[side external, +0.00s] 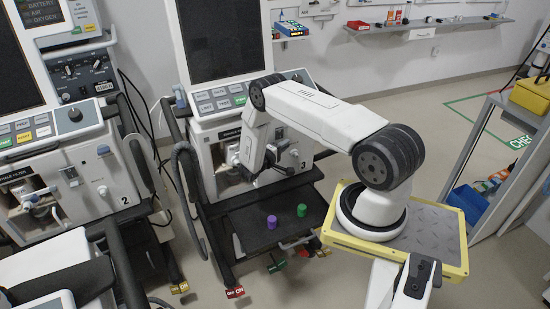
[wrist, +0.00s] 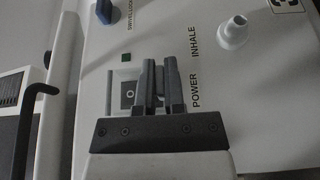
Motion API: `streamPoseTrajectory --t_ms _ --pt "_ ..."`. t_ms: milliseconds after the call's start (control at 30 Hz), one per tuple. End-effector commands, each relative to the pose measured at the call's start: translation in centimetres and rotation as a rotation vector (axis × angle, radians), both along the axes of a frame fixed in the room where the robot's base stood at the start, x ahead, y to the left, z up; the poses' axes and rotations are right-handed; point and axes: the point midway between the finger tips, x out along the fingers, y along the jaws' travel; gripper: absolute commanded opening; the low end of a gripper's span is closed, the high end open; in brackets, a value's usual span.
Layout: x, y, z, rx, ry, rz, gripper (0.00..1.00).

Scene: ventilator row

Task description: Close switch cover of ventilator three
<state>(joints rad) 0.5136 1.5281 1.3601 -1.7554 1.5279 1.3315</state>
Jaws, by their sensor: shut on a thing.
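Ventilator three (side external: 214,134) stands in the middle of the side external view, with a "3" on its front. Its front panel (wrist: 225,85) fills much of the wrist view. The power switch (wrist: 128,94) is exposed beside the "POWER" label, left of my fingers. My gripper (wrist: 160,66) is at the panel just right of the switch, its two dark fingers close together. They are shut on a small grey piece (wrist: 159,88), seemingly the switch cover, standing away from the switch. Most of this piece is hidden by the fingers. In the side external view, my gripper (side external: 260,165) is at the machine's front, its tips unclear.
A white inhale port (wrist: 234,32) sticks out to the right of my fingers. A blue knob (wrist: 105,11) is at upper left. Purple (side external: 272,221) and green (side external: 301,210) cylinders stand on the shelf below. Ventilator two (side external: 85,170) stands to the left.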

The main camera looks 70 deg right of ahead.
Motion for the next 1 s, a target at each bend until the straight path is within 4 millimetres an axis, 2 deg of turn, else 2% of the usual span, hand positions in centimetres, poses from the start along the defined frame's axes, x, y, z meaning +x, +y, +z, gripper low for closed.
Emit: streamPoseTrajectory --t_ms 367,400,500,833,1000 --pt "0.04 -0.06 -0.03 -0.003 -0.005 0.0 0.0" --pt "0.04 -0.07 -0.03 -0.003 -0.005 0.0 0.21" --pt "0.03 -0.05 -0.03 -0.003 -0.004 0.0 0.47" --pt "0.05 0.03 -0.01 -0.002 -0.003 0.0 0.47" --pt "0.34 0.75 -0.02 -0.002 -0.003 0.001 0.47"
